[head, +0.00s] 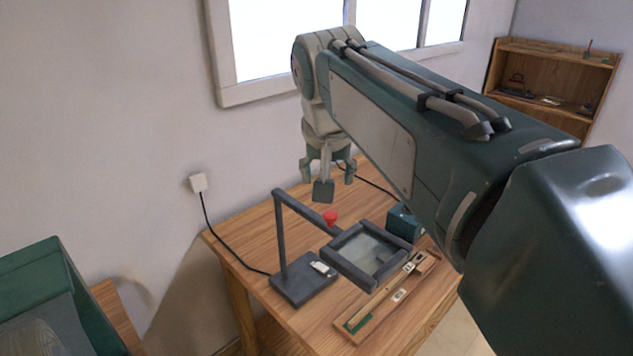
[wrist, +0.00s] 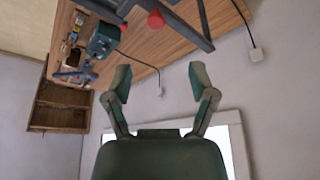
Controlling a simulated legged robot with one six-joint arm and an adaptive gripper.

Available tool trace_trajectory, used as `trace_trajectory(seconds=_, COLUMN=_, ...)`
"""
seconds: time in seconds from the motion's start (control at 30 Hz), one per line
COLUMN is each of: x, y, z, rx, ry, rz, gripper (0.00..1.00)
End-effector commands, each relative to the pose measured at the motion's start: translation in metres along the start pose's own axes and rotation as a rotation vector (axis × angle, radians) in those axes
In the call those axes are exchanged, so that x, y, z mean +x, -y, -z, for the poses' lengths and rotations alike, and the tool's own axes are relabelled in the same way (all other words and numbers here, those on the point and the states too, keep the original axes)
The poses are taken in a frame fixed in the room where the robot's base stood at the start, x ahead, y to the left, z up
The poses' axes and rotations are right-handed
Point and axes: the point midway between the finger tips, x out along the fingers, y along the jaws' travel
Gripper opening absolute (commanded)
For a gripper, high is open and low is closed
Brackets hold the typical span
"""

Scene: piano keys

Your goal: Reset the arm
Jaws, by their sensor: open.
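My arm reaches across the head view from the right, bent down at its far end. My gripper (head: 327,178) hangs from it, pointing down above the back of the wooden table (head: 247,240), touching nothing that I can see. In the wrist view my gripper (wrist: 160,82) shows two fingers spread wide with nothing between them. A dark stand with a framed pane (head: 366,252) stands on the table below and in front of the gripper. A red knob (head: 330,217) shows beside the frame; it also shows in the wrist view (wrist: 156,20).
A teal box (head: 402,223) and a long wooden strip (head: 385,297) lie on the table's right side. A black cord runs to a wall socket (head: 198,183). A window (head: 285,40) and wooden shelf (head: 553,85) are behind. A green case (head: 45,275) stands at left.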

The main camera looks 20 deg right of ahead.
Motion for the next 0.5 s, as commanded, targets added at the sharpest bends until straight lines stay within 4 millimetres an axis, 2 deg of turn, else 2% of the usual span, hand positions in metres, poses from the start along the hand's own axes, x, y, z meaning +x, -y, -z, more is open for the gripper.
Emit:
trace_trajectory(seconds=0.4, x=-0.0012, y=-0.0001, z=-0.0003, rx=0.000, ry=0.001, rz=0.000, gripper=0.73)
trace_trajectory(seconds=0.5, x=0.0001, y=-0.0014, z=-0.0065, rx=-0.010, ry=-0.001, rz=0.005, gripper=0.73)
